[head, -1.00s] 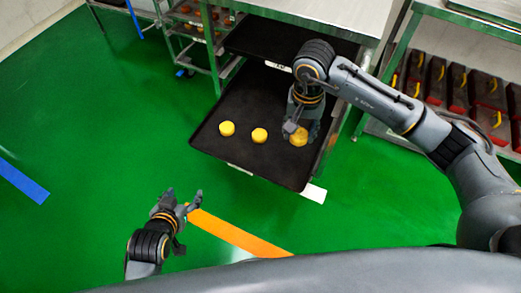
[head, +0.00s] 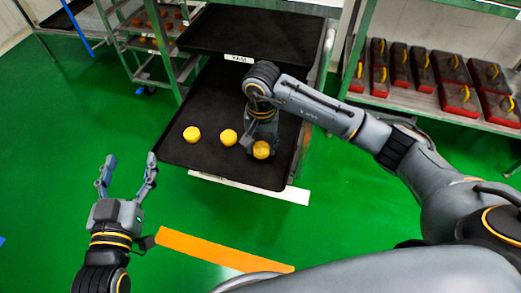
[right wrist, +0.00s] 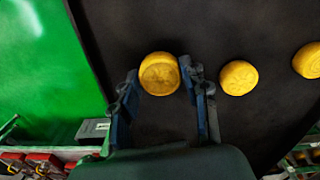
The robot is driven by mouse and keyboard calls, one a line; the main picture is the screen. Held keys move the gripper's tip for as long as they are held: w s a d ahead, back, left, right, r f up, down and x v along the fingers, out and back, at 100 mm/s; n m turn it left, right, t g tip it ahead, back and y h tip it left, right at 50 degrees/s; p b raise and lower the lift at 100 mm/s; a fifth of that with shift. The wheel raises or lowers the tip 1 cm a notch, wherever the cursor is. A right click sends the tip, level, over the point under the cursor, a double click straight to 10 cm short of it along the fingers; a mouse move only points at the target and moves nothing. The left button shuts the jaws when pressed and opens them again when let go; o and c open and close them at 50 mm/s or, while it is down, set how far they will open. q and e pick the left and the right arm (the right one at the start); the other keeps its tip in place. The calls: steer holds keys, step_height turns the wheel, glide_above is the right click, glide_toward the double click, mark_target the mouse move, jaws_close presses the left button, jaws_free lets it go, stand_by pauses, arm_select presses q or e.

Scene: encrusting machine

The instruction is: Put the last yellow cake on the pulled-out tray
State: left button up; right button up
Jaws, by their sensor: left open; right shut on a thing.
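Three round yellow cakes are at the pulled-out black tray (head: 215,165): a left one (head: 191,133), a middle one (head: 228,137) and a right one (head: 261,150). My right gripper (head: 259,143) reaches down over the tray and is shut on the right cake. In the right wrist view this cake (right wrist: 160,74) is between the two fingers, at or just above the tray surface. The other two cakes (right wrist: 239,77) (right wrist: 309,60) lie apart from the fingers. My left gripper (head: 127,170) is open and empty over the green floor, left of the tray.
Another black tray (head: 250,35) sits above and behind the pulled-out one in the metal rack. A shelf at right holds several dark boxes with yellow handles (head: 455,68). An orange floor stripe (head: 215,248) runs in front.

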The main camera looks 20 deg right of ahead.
step_height(320, 180, down, 2)
steer(key=shift+f, duration=0.1)
arm_select(q)
steer(key=shift+w+d+r+t+h, duration=0.15)
steer(key=shift+r+t, duration=0.2)
steer(key=shift+r, duration=0.3)
steer(key=shift+s+d+r+t+h, duration=0.15)
steer(key=shift+r+t, duration=0.2)
steer(key=shift+r, duration=0.25)
steer(key=shift+w+a, duration=0.1)
arm_select(e)
steer(key=shift+f+b, duration=0.1)
steer(key=shift+b, duration=0.2)
steer(key=o, duration=1.1)
arm_select(q)
steer(key=shift+r+t, duration=0.3)
steer(key=shift+r, duration=0.15)
arm_select(e)
steer(key=shift+o, duration=0.2)
